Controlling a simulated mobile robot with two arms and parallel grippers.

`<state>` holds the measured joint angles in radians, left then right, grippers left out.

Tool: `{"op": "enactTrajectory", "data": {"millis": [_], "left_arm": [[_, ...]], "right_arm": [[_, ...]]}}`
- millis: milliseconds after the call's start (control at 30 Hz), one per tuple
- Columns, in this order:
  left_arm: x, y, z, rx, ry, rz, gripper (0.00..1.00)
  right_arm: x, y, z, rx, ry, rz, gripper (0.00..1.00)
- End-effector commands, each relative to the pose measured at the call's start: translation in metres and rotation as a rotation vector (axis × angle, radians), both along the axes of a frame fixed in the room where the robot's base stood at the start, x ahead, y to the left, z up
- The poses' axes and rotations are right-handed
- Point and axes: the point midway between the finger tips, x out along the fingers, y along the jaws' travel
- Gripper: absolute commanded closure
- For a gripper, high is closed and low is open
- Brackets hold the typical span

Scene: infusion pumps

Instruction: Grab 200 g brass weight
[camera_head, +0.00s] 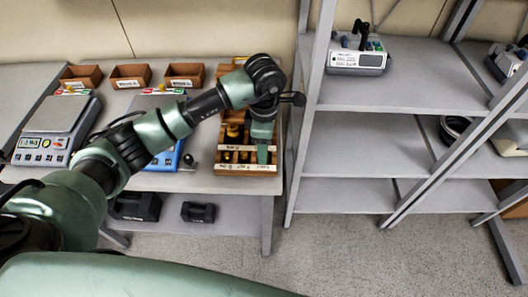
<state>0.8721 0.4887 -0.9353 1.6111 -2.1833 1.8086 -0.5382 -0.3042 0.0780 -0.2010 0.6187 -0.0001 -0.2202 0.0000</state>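A wooden box (247,170) with several brass weights (232,131) stands at the right end of the left table. Its labels are too small to read, so I cannot tell which weight is the 200 g one. My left arm reaches in from the left across the table. My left gripper (263,150) points down over the right part of the box and hides some of what is there. I cannot tell whether its fingers are open or shut, or touching a weight. My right gripper is out of view.
A grey balance (52,130) stands at the table's left, and a blue balance (165,158) is partly behind my arm. Small wooden bins (130,76) line the back. Black cases (135,206) sit on the lower shelf. A metal shelf (375,140) with a device (357,57) stands at right.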

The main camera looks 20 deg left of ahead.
Motion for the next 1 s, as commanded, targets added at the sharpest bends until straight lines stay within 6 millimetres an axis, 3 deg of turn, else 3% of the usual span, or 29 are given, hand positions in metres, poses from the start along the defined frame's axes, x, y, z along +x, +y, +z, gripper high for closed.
{"op": "enactTrajectory", "data": {"millis": [133, 367, 533, 1000], "left_arm": [[-0.0005, -0.0003, -0.0120, -0.001, 0.001, 0.000, 0.50], [0.0000, -0.0002, -0.0138, -0.001, -0.001, 0.000, 0.52], [0.0000, -0.0002, -0.0136, -0.001, -0.001, 0.000, 1.00], [0.0014, -0.0004, -0.0066, -0.002, -0.005, 0.000, 1.00]], "right_arm": [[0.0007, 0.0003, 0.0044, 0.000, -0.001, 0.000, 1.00], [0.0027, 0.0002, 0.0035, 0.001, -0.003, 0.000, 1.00], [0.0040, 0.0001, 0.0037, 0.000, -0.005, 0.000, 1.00], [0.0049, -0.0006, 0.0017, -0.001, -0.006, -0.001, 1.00]]}}
